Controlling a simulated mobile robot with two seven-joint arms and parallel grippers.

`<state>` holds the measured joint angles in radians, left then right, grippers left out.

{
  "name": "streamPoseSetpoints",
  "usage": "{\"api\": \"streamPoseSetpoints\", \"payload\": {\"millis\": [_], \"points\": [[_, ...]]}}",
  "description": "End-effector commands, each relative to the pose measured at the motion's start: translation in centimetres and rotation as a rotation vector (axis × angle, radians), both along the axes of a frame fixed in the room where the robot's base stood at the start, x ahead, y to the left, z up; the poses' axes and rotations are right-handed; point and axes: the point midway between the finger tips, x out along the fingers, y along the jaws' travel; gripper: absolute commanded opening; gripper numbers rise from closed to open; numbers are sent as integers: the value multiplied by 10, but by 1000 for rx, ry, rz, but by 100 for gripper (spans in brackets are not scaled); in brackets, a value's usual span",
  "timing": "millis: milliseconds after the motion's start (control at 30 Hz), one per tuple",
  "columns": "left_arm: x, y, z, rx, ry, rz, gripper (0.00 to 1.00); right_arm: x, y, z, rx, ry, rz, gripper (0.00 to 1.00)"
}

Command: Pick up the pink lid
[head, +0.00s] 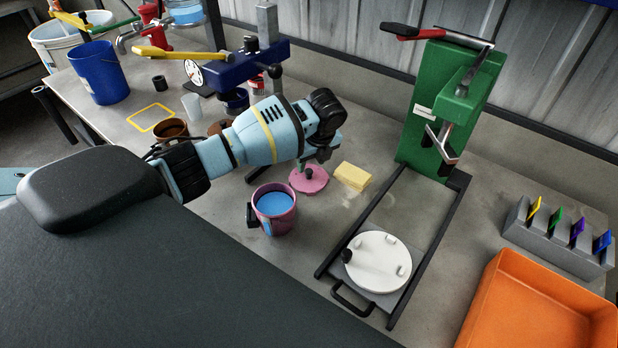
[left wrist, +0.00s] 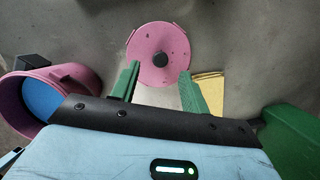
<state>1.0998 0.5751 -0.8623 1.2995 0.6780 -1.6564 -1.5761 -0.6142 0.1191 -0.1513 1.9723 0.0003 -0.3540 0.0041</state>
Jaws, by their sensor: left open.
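The pink lid (head: 309,180) lies flat on the grey table in the head view, with a dark round knob in its middle. In the left wrist view the lid (left wrist: 160,56) is just beyond my fingertips, with its knob centred between them. My left gripper (head: 318,160) is above the lid, pointing down. In the left wrist view my left gripper (left wrist: 158,78) is open and empty, its green fingers wide apart. Its fingers partly hide the lid's far side in the head view. My right gripper is not in view.
A pink pot (head: 284,222) with blue contents stands front-left of the lid. A yellow sponge-like block (head: 353,176) lies right beside the lid. A green press (head: 436,105), a white disc (head: 377,262) and an orange bin (head: 535,310) are further right.

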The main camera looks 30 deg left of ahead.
Motion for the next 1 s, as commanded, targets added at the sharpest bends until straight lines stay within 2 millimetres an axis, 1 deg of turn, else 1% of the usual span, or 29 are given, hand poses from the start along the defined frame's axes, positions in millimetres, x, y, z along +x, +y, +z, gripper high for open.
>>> {"api": "streamPoseSetpoints", "payload": {"millis": [33, 100, 233, 367, 567, 600, 933, 1000], "points": [[0, 2, -10, 1, 6, 2, 45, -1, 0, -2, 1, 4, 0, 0], [2, 6, -20, 1, 7, 3, 45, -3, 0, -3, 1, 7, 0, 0], [4, 10, -36, 1, 6, 1, 45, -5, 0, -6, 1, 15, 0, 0], [5, 11, -43, 1, 3, 0, 45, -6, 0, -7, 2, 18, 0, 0], [6, 11, -42, 1, 1, -1, 45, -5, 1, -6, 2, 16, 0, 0], [6, 11, -42, 1, 1, -1, 44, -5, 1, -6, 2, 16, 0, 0], [6, 11, -42, 1, 2, 0, 1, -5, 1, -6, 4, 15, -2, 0], [6, 11, -42, 1, 2, 0, 0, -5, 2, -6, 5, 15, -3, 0]]}}
